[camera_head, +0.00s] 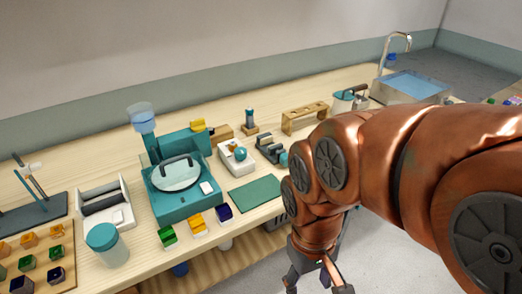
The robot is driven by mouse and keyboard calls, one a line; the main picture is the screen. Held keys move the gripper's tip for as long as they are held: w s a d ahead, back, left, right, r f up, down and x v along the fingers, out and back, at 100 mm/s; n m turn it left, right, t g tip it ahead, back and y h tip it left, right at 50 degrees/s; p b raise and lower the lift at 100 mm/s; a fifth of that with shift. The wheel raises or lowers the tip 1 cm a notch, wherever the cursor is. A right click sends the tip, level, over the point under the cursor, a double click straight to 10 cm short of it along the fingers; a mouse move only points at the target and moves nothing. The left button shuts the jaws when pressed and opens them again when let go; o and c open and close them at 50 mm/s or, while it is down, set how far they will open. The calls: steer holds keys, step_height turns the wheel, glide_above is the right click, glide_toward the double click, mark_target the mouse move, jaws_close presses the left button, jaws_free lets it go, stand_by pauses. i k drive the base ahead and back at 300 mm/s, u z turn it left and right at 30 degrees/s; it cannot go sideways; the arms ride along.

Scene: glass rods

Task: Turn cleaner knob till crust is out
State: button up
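A small white device with a round teal knob (240,153) stands mid-bench. A darker device (268,147) stands right of it, with a round teal part (283,159) at its front. I cannot tell which of these is the cleaner, and I cannot make out any crust. My gripper (316,283) hangs low in front of the bench edge, well away from both devices. Its fingers look spread apart with nothing between them, though the picture's bottom edge cuts close to the tips.
A teal machine with a round clear lid (176,173), a green mat (254,193), coloured blocks (197,222) and a wooden rack (303,117) crowd the bench (150,268). A sink (410,88) is at the back right. My copper arm covers the right side.

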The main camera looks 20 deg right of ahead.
mark_target(240, 152)
steer(key=z, duration=1.25)
steer(key=i, duration=0.65)
steer(key=u, duration=2.35)
